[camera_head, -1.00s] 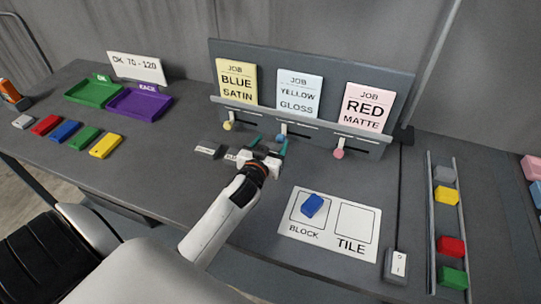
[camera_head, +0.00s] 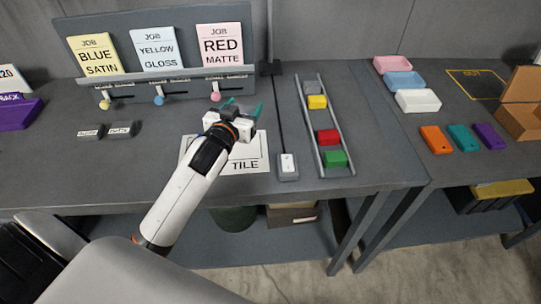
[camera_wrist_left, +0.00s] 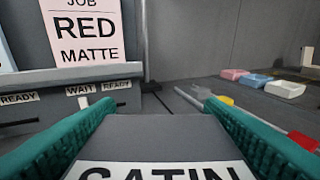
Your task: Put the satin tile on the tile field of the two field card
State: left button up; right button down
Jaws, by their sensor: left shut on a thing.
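My left gripper (camera_head: 244,106) has teal fingers and is shut on the satin tile (camera_wrist_left: 150,132). In the left wrist view the tile is a dark slab with a white SATIN label, gripped between both fingers. In the head view the gripper hides most of it. The gripper is above the back part of the white two field card (camera_head: 260,163), which lies on the bench. The word TILE shows on the card's right side. My arm and hand cover the block field and much of the tile field. My right gripper is not in view.
Two dark tiles (camera_head: 121,129) lie left of the card. The job board (camera_head: 160,77) stands behind. A switch (camera_head: 288,164) is right of the card, then a railed rack (camera_head: 322,130) with several coloured blocks. Bench between tiles and card is clear.

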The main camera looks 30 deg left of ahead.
pick_arm(q)
notch_tip(320, 180, down, 6)
jog(key=shift+r, duration=0.15)
notch_tip(320, 180, down, 4)
jog(key=shift+d+r, duration=0.1)
jog(key=shift+f, duration=0.2)
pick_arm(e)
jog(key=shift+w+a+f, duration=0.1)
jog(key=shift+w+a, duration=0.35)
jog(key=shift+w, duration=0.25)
pick_arm(q)
jog(key=shift+f, duration=0.2)
jog(key=o, duration=1)
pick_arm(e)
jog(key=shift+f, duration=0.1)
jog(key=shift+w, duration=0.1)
